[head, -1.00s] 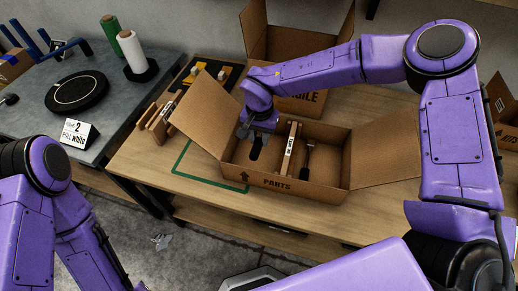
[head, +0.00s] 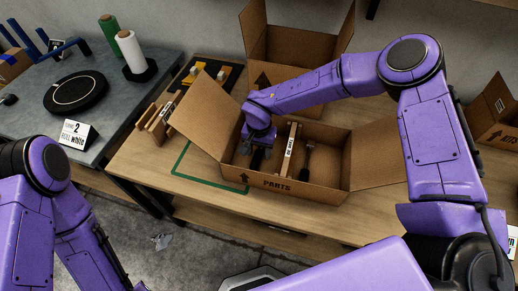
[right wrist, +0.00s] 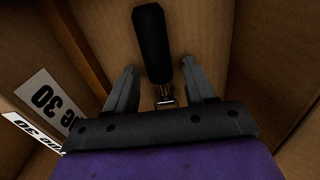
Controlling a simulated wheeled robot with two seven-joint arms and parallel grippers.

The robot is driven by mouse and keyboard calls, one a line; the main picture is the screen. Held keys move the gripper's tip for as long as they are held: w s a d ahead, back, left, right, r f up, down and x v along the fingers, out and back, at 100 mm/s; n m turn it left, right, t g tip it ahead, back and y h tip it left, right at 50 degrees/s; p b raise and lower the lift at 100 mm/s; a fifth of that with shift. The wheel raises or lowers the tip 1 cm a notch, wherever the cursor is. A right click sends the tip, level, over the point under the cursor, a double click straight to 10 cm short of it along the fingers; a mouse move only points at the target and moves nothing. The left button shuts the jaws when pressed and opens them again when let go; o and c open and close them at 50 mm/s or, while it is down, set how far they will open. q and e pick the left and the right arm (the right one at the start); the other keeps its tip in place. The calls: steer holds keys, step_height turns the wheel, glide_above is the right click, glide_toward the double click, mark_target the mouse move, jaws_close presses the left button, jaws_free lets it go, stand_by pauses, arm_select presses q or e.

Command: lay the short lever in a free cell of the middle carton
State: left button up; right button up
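The middle carton, marked PARTS (head: 318,199), stands open on the wooden table. An upright divider (head: 289,150) splits it. The short lever, with a black handle (head: 257,160), is in the left cell under my right gripper (head: 262,150). In the right wrist view the lever's black handle (right wrist: 151,45) and thin metal shaft lie between the spread fingers of my right gripper (right wrist: 163,88), with gaps on both sides. Another dark-handled lever (head: 309,150) is in the right cell. My left arm is at the lower left; its gripper is out of view.
Taller cartons stand behind (head: 285,40) and at the right (head: 495,120). The middle carton's flaps (head: 390,163) spread to both sides. A green outline (head: 205,178) marks the table at front left. Wooden parts (head: 158,118) stand left of the carton.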

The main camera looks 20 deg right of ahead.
mark_target(259, 151)
step_height(259, 151, up, 12)
stand_by(0.4)
